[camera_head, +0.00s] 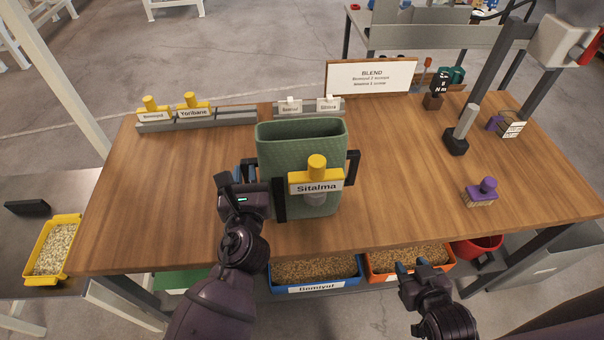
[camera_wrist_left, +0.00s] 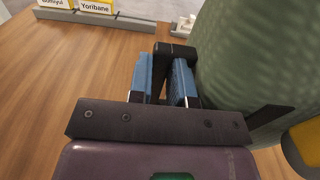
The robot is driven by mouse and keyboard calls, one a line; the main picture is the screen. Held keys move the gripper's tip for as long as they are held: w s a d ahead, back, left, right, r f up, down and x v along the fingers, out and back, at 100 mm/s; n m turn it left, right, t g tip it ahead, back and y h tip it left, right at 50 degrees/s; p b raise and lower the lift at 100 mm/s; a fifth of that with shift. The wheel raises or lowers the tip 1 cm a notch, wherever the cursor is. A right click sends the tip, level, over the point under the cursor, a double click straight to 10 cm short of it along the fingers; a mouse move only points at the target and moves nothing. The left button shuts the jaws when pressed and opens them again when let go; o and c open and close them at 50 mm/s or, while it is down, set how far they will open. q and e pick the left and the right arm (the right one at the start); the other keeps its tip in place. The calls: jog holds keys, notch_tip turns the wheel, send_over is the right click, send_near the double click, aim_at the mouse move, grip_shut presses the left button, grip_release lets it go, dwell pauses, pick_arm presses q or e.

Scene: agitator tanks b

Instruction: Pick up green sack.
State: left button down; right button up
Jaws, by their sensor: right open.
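The green sack (camera_head: 300,145) stands upright on the wooden table, open at the top, with a black handle on each side. A yellow-knobbed tag (camera_head: 316,184) reading "Sitalma" is on its front. My left gripper (camera_head: 240,178) is at the sack's left handle. In the left wrist view its blue-padded fingers (camera_wrist_left: 164,82) reach around the handle's black bar (camera_wrist_left: 175,49), beside the sack's wall (camera_wrist_left: 255,60). A narrow gap shows between the pads, and I cannot tell whether they press on the handle. My right gripper (camera_head: 418,268) is open and empty, low in front of the table.
Grey tag racks (camera_head: 238,116) and a "BLEND" sign (camera_head: 371,76) stand along the back edge. A dark stand (camera_head: 457,140) and a purple-handled brush (camera_head: 481,194) are at right. A blue bin (camera_head: 316,286) and an orange bin (camera_head: 409,259) of grain sit below. The table's left part is clear.

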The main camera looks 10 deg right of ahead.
dwell(0.4)
pick_arm(q)
jog(key=shift+r+p, duration=0.3)
jog(key=shift+r, duration=0.25)
notch_tip(320, 180, up, 19)
jog(key=p, duration=0.4)
jog(key=shift+p, duration=0.4)
pick_arm(e)
jog(key=r, duration=0.1)
jog(key=s+r, duration=0.1)
jog(key=r, duration=0.1)
jog(key=shift+s+d+r, duration=0.1)
jog(key=shift+s+r, duration=0.05)
jog(key=shift+s, duration=0.2)
